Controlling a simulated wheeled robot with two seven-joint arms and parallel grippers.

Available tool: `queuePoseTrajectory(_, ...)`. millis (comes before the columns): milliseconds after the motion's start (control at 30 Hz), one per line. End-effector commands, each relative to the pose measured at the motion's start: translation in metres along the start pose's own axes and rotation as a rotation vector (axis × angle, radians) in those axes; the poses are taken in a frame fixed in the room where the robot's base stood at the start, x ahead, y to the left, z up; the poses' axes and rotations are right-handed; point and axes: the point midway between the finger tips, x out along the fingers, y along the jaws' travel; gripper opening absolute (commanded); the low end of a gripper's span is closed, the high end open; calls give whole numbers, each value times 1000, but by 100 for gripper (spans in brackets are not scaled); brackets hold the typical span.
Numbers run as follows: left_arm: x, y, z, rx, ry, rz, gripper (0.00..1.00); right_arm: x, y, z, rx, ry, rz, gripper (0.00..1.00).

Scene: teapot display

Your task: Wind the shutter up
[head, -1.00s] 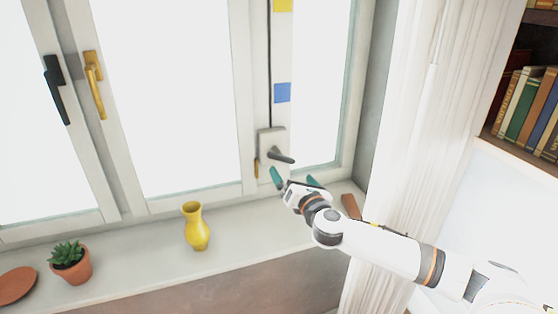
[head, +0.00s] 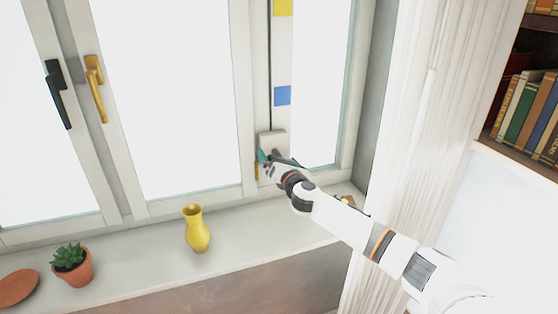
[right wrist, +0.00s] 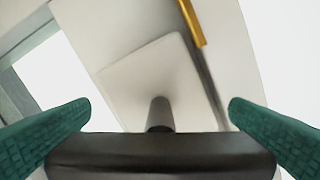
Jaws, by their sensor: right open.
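The winder is a pale box (head: 272,139) on the window frame, below a dark vertical line. It fills the middle of the right wrist view (right wrist: 150,75). Its dark crank handle (right wrist: 160,155) stands out on a short stub and lies across the bottom of that view. In the head view my gripper mostly covers the handle. My right gripper (head: 279,159) is open at the handle, its teal fingers to either side of the stub in the right wrist view (right wrist: 160,106). I cannot tell whether they touch the handle. No shutter edge is distinguishable. My left gripper is out of view.
A gold handle (right wrist: 193,22) is close beside the box. A yellow vase (head: 197,230), a potted succulent (head: 73,265) and a terracotta dish (head: 17,288) stand on the sill to the left. A pale curtain (head: 425,120) hangs to the right.

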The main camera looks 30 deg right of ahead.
Motion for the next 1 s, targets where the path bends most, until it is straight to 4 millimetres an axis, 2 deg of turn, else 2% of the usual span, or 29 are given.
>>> queuePoseTrajectory(167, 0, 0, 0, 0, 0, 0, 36, 0, 0, 0, 0, 0, 0, 100)
queuePoseTrajectory(400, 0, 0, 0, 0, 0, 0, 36, 0, 0, 0, 0, 0, 0, 61)
queuePoseTrajectory(733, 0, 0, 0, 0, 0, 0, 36, 0, 0, 1, 48, -1, 1, 61)
queuePoseTrajectory(1000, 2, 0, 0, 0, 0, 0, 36, -1, -1, 1, 221, -1, 0, 61)
